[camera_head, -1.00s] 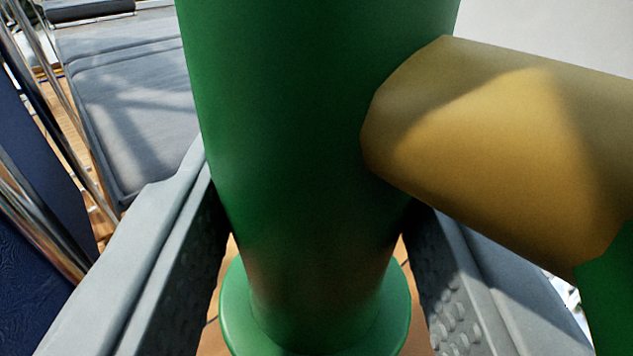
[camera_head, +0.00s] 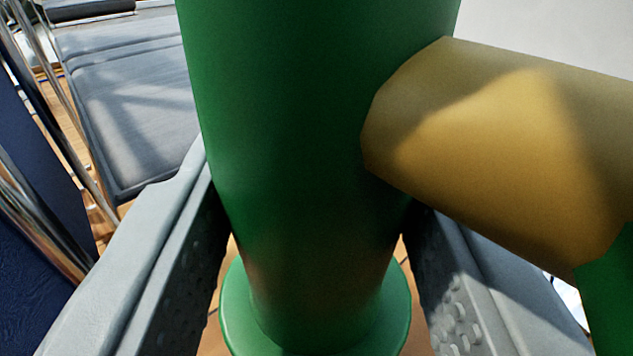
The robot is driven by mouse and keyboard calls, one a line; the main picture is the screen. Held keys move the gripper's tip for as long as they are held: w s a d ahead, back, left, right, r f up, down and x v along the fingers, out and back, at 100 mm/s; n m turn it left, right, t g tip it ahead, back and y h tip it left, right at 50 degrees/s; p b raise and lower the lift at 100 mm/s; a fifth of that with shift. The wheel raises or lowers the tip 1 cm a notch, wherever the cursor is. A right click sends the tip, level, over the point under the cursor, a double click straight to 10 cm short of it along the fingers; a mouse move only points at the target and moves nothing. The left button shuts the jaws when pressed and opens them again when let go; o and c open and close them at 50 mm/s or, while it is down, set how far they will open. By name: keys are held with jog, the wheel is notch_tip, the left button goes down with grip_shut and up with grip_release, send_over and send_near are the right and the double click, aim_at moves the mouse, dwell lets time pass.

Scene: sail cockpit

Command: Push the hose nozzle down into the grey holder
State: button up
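The hose nozzle (camera_head: 300,140) fills the middle of the view as a thick green cylinder with a wider green flange at its lower end. A yellow-brown part (camera_head: 500,150) juts from its right side, with another green piece at the lower right edge. My gripper (camera_head: 318,250) has one grey finger on each side of the green cylinder. Both textured pads appear to press against it, so it is shut on the nozzle. The grey holder cannot be made out in this view.
A grey cushioned seat (camera_head: 135,100) lies at the upper left. Shiny metal rails (camera_head: 45,225) and a dark blue surface (camera_head: 35,290) stand at the left edge. Wooden flooring shows in small gaps below. A pale surface (camera_head: 570,30) is at the upper right.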

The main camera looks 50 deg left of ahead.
jog(key=shift+f, duration=0.2)
jog(key=o, duration=1)
jog(key=shift+s+d, duration=0.1)
jog(key=shift+v, duration=5.4)
